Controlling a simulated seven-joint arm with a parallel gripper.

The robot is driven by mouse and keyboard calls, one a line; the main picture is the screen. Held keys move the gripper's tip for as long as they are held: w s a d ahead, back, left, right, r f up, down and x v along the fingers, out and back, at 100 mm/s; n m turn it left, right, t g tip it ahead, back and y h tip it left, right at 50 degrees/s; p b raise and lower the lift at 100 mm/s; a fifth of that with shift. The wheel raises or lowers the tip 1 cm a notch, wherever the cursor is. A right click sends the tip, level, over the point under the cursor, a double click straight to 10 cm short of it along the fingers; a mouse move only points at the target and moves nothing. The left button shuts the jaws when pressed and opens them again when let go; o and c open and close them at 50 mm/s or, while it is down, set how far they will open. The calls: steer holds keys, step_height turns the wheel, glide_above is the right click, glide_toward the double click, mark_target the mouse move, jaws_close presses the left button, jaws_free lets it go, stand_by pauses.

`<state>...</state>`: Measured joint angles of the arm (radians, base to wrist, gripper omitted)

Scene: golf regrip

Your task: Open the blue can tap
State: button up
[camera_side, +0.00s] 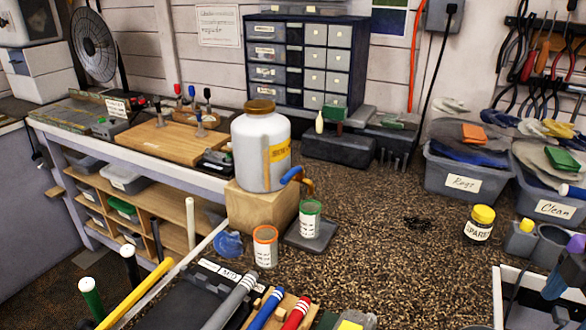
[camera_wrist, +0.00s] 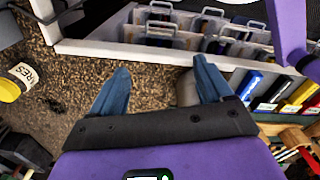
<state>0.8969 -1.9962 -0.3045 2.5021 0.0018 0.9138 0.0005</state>
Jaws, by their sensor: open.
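A large white jug (camera_side: 262,150) with a brown lid stands on a wooden block (camera_side: 254,208). A tap with a blue lever (camera_side: 291,175) and an orange-brown spout (camera_side: 307,188) sticks out at its lower right. A green-rimmed can (camera_side: 311,219) stands below the spout on a dark pad. An orange-rimmed can (camera_side: 265,246) stands nearer the camera. My gripper shows partly at the right edge of the side view, far right of the tap. In the wrist view, my gripper (camera_wrist: 162,78) has its blue fingers apart with nothing between them. The tap is not in the wrist view.
A yellow-lidded jar (camera_side: 479,224) stands between the cans and my gripper; it also shows in the wrist view (camera_wrist: 18,80). Clubs with coloured grips (camera_side: 265,310) lie at the front. Bins of cloths (camera_side: 466,170) stand at the back right. The speckled bench (camera_side: 400,235) is mostly clear in the middle.

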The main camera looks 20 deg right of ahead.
mark_target(299, 167)
steer(key=shift+c, duration=0.3)
